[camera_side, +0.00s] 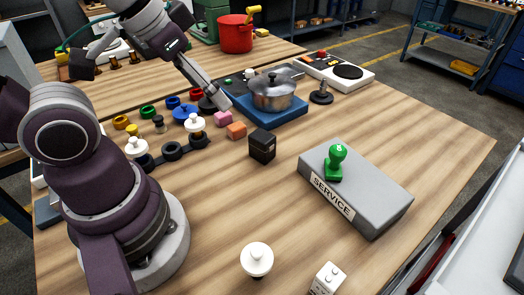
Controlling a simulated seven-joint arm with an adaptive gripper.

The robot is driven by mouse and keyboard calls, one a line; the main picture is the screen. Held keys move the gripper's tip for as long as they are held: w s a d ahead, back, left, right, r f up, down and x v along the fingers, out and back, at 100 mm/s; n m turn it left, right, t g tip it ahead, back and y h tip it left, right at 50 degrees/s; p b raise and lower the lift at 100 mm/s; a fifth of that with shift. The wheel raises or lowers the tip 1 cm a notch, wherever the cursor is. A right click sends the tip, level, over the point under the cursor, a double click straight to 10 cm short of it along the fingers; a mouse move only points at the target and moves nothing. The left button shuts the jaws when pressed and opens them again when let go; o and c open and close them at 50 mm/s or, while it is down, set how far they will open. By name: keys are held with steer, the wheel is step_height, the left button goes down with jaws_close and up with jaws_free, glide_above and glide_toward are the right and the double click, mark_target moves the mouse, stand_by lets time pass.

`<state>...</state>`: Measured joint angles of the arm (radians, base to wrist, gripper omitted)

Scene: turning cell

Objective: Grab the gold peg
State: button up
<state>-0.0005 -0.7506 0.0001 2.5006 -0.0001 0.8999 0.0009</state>
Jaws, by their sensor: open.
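Small gold-yellow pieces show at the left of the near table, behind the white-topped knobs. One is a gold-yellow ring-like piece (121,122), and a smaller gold piece (132,130) is just in front of it. I cannot tell which of them is the gold peg. My gripper (219,101) points down and to the right at the upper middle, near the left side of the pot. It is open and seen nearly edge-on, so its fingers are hard to separate. It appears empty and is well to the right of the gold pieces.
A steel pot (273,92) stands on a blue base (278,113). Pink (223,118) and orange (237,130) blocks and a black box (262,146) are nearby. A grey SERVICE box (375,195) carries a green knob (336,160). The front middle of the table is mostly clear.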

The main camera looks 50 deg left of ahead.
steer(key=shift+o, duration=0.6)
steer(key=n+g+y, duration=0.3)
steer(key=n, duration=0.7)
glide_toward(192, 119)
steer(key=f, duration=0.2)
steer(key=x, duration=0.4)
steer(key=shift+w+f, duration=0.1)
steer(key=shift+w, duration=0.25)
steer(key=shift+y, duration=0.3)
steer(key=x, duration=0.5)
steer(key=shift+a+f, duration=0.25)
steer(key=shift+f, duration=0.1)
steer(key=shift+c, duration=0.2)
